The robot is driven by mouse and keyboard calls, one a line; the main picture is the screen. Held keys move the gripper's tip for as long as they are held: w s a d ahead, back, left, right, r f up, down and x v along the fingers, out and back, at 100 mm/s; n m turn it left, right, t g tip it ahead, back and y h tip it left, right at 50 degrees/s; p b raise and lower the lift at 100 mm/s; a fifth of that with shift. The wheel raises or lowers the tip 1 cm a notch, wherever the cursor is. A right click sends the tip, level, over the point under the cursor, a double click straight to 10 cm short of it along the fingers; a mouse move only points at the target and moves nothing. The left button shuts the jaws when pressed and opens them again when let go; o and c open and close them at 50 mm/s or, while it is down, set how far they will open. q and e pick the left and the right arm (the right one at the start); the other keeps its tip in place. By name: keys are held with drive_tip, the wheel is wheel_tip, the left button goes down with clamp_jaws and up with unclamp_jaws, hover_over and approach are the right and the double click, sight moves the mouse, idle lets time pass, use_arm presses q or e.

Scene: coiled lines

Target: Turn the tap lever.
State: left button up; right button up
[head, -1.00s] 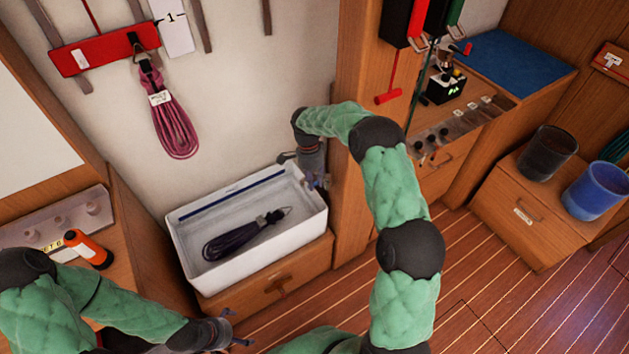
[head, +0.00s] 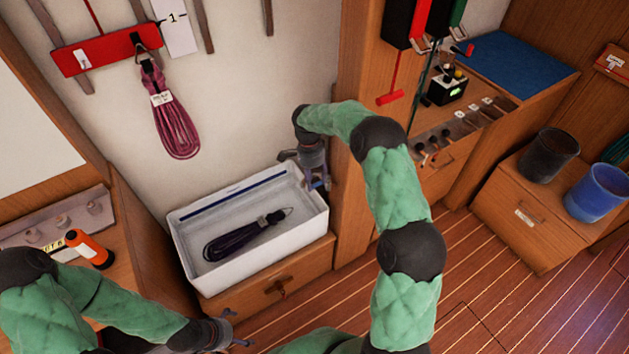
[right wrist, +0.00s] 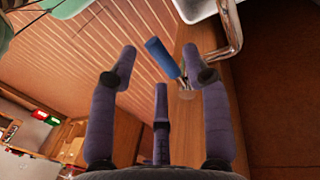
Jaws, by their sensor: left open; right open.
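The tap lever (right wrist: 162,58) is a blue bar in the right wrist view, angled up to the left from a small metal fitting (right wrist: 185,90) on the wood. A bent chrome pipe (right wrist: 235,32) runs beside it. My right gripper (right wrist: 158,68) is open, its fingers spread to either side of the lever in the picture. I cannot tell whether they touch it. In the head view my right gripper (head: 317,180) hangs at the wooden post by the tub's right end, mostly hiding the tap. My left gripper (head: 238,330) is open and empty at the lower left.
A white tub (head: 310,222) holding a dark coiled line (head: 240,238) stands on a wooden drawer unit (head: 290,275). A purple coil (head: 173,120) hangs from a red rack (head: 105,50). An orange torch (head: 90,248) lies at left. Two bins (head: 550,155) stand at right.

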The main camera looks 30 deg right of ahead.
wheel_tip(320, 180, up, 11)
drive_tip(key=w, duration=0.2)
drive_tip(key=shift+f, duration=0.15)
idle(0.5)
